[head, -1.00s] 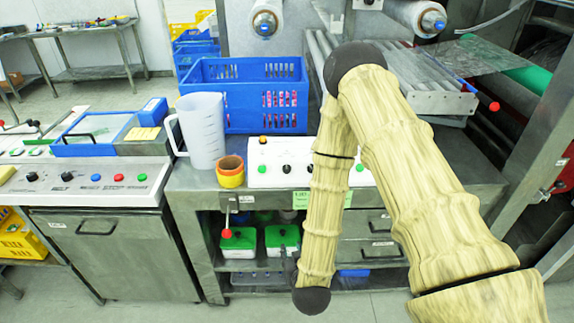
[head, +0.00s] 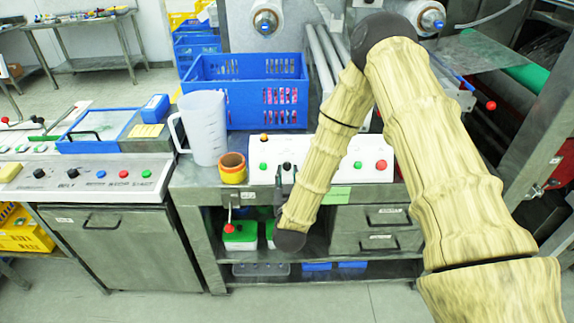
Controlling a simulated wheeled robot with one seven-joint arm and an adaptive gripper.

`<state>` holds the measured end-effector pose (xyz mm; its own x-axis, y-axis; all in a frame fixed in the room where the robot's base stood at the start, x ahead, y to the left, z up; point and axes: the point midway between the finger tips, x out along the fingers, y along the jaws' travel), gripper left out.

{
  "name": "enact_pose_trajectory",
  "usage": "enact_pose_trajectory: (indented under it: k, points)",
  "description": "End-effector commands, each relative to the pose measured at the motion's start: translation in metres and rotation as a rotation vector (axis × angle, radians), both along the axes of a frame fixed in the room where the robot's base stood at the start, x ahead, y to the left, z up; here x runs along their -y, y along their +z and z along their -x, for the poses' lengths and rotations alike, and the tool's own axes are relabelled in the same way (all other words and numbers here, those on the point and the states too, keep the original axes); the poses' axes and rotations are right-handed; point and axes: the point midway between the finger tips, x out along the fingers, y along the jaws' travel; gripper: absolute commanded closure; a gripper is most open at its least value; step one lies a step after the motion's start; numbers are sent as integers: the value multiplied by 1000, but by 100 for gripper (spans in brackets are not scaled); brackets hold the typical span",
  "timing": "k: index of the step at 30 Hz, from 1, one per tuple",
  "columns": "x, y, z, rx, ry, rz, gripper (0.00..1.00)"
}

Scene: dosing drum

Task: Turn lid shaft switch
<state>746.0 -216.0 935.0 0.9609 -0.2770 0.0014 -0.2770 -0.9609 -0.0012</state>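A white control box (head: 330,172) on the steel bench carries a green button (head: 263,166), a black rotary knob (head: 287,166), another green button (head: 357,165) and a red button (head: 381,166). I cannot read which control is the lid shaft switch. My arm hides the middle of the box. My gripper (head: 287,175) is small and dark, at the box's front, in line with the black knob. Its two thin fingers appear apart, with nothing visibly held. Whether they touch the knob I cannot tell.
A clear jug (head: 204,128) and an orange-yellow cup (head: 232,168) stand left of the box. A blue crate (head: 240,118) is behind it. A red-tipped lever (head: 228,226) hangs below the bench edge. Another control panel (head: 90,183) is at the left.

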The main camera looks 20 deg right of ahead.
Motion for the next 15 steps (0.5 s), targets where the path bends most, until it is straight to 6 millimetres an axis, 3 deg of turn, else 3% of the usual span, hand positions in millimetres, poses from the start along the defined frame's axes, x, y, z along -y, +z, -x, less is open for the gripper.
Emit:
enact_pose_trajectory:
  k: [6,15]
  points:
    - [8,1,-27,-1,-1,1,69]
    - [12,-1,-39,-2,0,0,69]
